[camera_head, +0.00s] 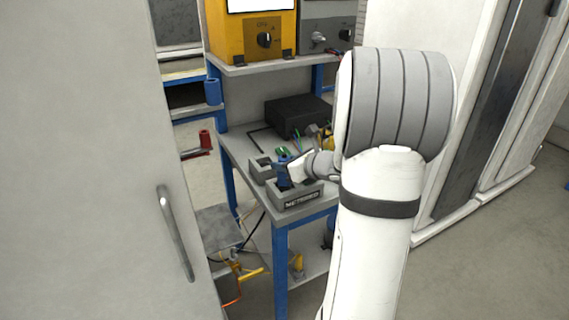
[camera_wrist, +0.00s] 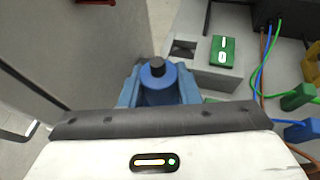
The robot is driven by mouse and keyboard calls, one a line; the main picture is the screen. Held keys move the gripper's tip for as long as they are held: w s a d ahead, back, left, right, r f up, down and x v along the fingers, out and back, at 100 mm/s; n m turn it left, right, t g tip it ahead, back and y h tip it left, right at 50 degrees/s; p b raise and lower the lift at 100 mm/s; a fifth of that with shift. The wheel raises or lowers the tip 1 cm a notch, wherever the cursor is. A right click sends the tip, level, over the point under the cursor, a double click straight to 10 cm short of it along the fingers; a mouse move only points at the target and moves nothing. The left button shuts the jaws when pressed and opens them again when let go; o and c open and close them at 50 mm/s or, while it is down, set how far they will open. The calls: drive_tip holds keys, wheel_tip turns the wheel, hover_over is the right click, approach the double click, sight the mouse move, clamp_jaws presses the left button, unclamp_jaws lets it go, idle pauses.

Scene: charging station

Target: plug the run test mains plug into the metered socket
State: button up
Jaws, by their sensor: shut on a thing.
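My gripper (camera_wrist: 157,92) is shut on a blue cylindrical plug (camera_wrist: 159,86) with a dark round end, between blue fingers in the wrist view. In the head view my gripper (camera_head: 286,169) is over the front part of the bench, just above the grey block (camera_head: 301,200) lettered METERED. My wrist and gripper hide much of that block's top. I cannot tell whether the plug touches the block or is in its socket.
A grey holder (camera_head: 260,166) stands left of the block. Coloured wires (camera_wrist: 262,72) and a black box (camera_head: 297,116) are behind. A large grey door (camera_head: 100,180) fills the left.

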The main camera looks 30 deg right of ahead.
drive_tip(key=shift+f+b, duration=1.5)
drive_tip(key=shift+f, duration=0.05)
drive_tip(key=o, duration=1.1)
drive_tip(key=shift+c, duration=0.2)
drive_tip(key=v, duration=0.7)
drive_tip(key=shift+s+r+p, duration=0.15)
drive_tip(key=shift+s+p, duration=0.2)
drive_tip(key=shift+p, duration=0.1)
drive_tip(key=shift+d, duration=0.15)
